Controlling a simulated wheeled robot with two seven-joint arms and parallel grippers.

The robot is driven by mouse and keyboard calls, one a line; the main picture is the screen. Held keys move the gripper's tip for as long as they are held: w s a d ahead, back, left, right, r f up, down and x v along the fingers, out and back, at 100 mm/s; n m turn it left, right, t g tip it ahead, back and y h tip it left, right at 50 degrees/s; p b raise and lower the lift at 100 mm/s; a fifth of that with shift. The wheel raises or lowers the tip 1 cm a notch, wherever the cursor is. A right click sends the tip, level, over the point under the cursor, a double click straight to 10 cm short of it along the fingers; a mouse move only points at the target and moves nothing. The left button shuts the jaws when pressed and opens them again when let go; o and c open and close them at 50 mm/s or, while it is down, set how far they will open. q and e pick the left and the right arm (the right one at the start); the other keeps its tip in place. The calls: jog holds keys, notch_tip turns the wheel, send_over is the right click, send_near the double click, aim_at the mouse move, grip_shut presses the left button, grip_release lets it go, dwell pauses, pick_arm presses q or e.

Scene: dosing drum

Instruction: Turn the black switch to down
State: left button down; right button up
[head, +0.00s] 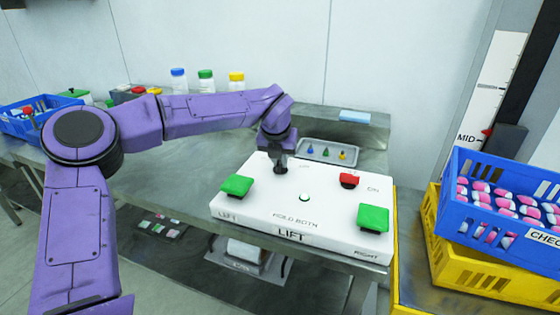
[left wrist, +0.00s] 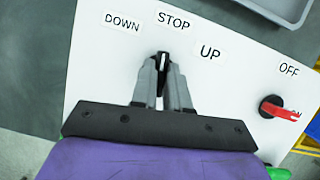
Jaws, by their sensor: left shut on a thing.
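My left gripper (head: 280,168) reaches down to the back left part of the white LIFT panel (head: 250,213). In the left wrist view the gripper (left wrist: 162,78) is shut on the black switch (left wrist: 162,60). Only a little of the switch, with a white mark, shows between the fingertips. The mark points about at the STOP label (left wrist: 173,20). The DOWN label (left wrist: 122,21) lies left of it and the UP label (left wrist: 210,54) right. In the head view the gripper hides the switch. My right gripper is not in view.
A red switch (head: 348,180) and two green buttons, left (head: 237,185) and right (head: 373,218), sit on the panel. A grey tray (head: 342,165) lies behind it. A blue crate (head: 480,215) stands on a yellow crate (head: 455,262) at the right.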

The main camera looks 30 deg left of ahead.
pick_arm(q)
jog(key=n+g+y+b, duration=0.1)
jog(key=n, duration=0.3)
jog(key=shift+d+b, duration=0.1)
jog(key=shift+b, duration=0.2)
jog(key=shift+w+n+g+y+b, duration=0.1)
jog(key=shift+n+g+y+b, duration=0.4)
jog(key=shift+n, duration=1)
jog(key=c, duration=1.1)
grip_release()
jog(key=shift+d, duration=0.1)
jog(key=v, duration=1)
jog(key=shift+d+r, duration=0.2)
jog(key=shift+r, duration=0.1)
